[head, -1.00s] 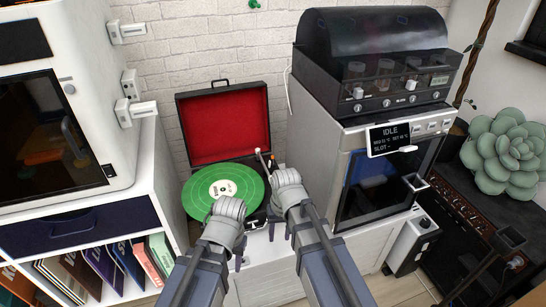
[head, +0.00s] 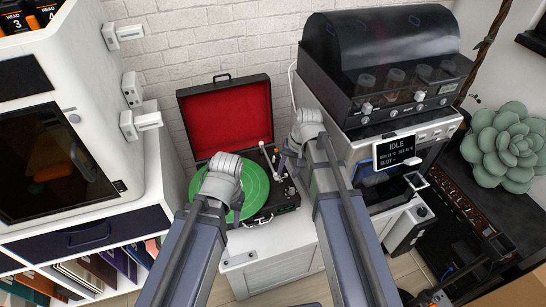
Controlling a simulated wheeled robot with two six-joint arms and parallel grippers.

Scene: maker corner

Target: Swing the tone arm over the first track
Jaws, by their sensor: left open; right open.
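The record player is an open black case (head: 262,217) with a red-lined lid (head: 228,117) standing up behind it. A green record (head: 257,186) lies on its platter, partly covered by my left wrist. The thin pale tone arm (head: 270,163) lies along the right side of the record, apart from the green disc. My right gripper (head: 290,163) is open just right of the tone arm; I cannot tell whether it touches it.
The player stands on a white cabinet (head: 270,262). A white shelf unit with a dark-doored machine (head: 48,160) is close on the left. A black-hooded machine (head: 385,60) and a display reading IDLE (head: 394,151) stand close on the right. A succulent (head: 503,148) is far right.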

